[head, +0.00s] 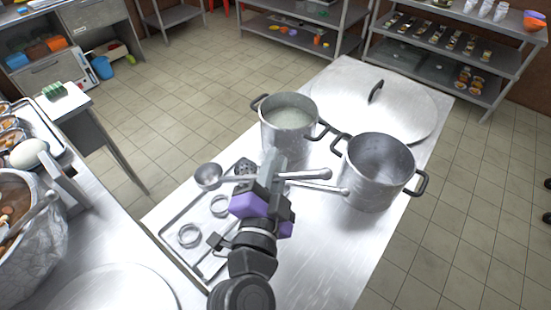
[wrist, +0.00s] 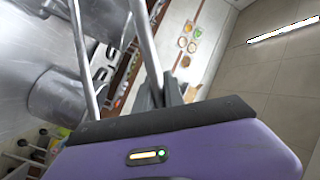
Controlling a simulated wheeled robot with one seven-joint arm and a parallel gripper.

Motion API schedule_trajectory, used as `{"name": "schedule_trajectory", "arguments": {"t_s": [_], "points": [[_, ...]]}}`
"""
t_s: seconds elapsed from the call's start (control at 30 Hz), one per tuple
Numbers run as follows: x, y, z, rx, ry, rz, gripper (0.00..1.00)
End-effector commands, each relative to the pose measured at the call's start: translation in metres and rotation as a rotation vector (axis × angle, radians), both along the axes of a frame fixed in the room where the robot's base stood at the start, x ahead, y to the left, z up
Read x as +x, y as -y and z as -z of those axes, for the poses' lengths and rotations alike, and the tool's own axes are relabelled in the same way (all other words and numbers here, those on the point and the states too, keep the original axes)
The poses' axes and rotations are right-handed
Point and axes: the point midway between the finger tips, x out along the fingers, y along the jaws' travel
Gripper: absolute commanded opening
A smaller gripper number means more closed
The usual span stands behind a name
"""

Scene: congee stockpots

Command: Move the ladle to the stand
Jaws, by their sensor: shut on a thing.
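The ladle (head: 208,177) has a round metal bowl left of my gripper, and its handle runs right across the jaws. My gripper (head: 268,170) is shut on the ladle's handle, above the table between the tray and the pots. In the wrist view, a metal rod rises from the jaws (wrist: 158,95), and a second rod passes to their left. A flat metal stand (head: 189,236) with rings and a small upright bracket lies left of my gripper. A dark perforated head (head: 243,168) shows just behind the gripper; which handle belongs to it is unclear.
A stockpot with pale congee (head: 290,117) stands behind my gripper, and an empty-looking stockpot (head: 378,165) stands to its right. A large lid (head: 375,95) lies behind them. A left counter (head: 110,292) holds a wrapped pot (head: 35,245). The table's front right is clear.

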Motion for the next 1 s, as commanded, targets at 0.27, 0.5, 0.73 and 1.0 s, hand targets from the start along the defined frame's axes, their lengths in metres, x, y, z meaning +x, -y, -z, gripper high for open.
{"name": "schedule_trajectory", "arguments": {"t_s": [0.27,0.5,0.73,1.0], "points": [[0.000,0.000,0.029,0.000,-0.001,0.000,0.00],[0.000,0.000,0.055,-0.001,0.000,0.000,0.00],[0.000,0.000,0.075,0.002,0.002,0.002,0.00],[0.000,0.000,0.091,0.002,0.000,0.001,0.00]]}}
